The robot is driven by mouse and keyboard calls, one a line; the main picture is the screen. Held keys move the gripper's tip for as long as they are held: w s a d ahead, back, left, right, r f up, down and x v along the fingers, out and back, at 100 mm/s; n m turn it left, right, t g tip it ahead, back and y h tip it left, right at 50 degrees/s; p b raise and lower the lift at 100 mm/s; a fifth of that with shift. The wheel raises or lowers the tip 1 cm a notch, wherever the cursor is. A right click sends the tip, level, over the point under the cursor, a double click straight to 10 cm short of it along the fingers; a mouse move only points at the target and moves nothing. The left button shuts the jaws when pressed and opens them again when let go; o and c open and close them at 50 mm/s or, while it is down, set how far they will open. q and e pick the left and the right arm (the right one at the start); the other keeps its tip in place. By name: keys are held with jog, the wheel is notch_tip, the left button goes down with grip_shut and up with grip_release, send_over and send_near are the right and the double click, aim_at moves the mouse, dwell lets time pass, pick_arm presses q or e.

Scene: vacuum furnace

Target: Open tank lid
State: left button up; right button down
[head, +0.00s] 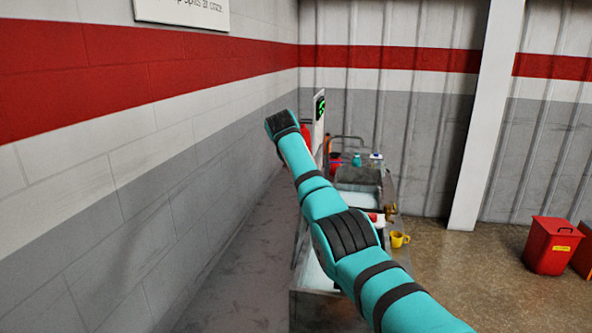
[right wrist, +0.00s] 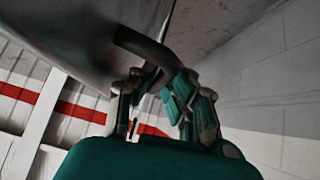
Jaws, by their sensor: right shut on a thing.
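In the right wrist view, my right gripper (right wrist: 156,84) is shut on a dark curved handle (right wrist: 143,47). The handle joins a large grey surface (right wrist: 75,32), which looks like the lid; its far side is hidden. In the head view, my teal right arm crosses from the lower right to the upper middle, and its gripper is not visible there. No lid can be made out for certain in the head view. My left gripper is in neither view.
A grey metal bench (head: 318,306) runs along the left wall, partly behind my arm. A grey basin (head: 358,176), small bottles (head: 357,160) and a yellow mug (head: 399,239) are on it. Red bins (head: 552,246) stand at right. Floor between is clear.

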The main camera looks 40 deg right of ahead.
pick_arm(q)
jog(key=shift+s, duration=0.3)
pick_arm(e)
jog(key=shift+s+d, duration=0.1)
jog(key=shift+s, duration=0.05)
jog(key=c, duration=1.7)
grip_release()
jog(key=shift+o, duration=0.3)
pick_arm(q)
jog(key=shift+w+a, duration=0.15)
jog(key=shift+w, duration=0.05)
pick_arm(e)
jog(key=v, duration=1.2)
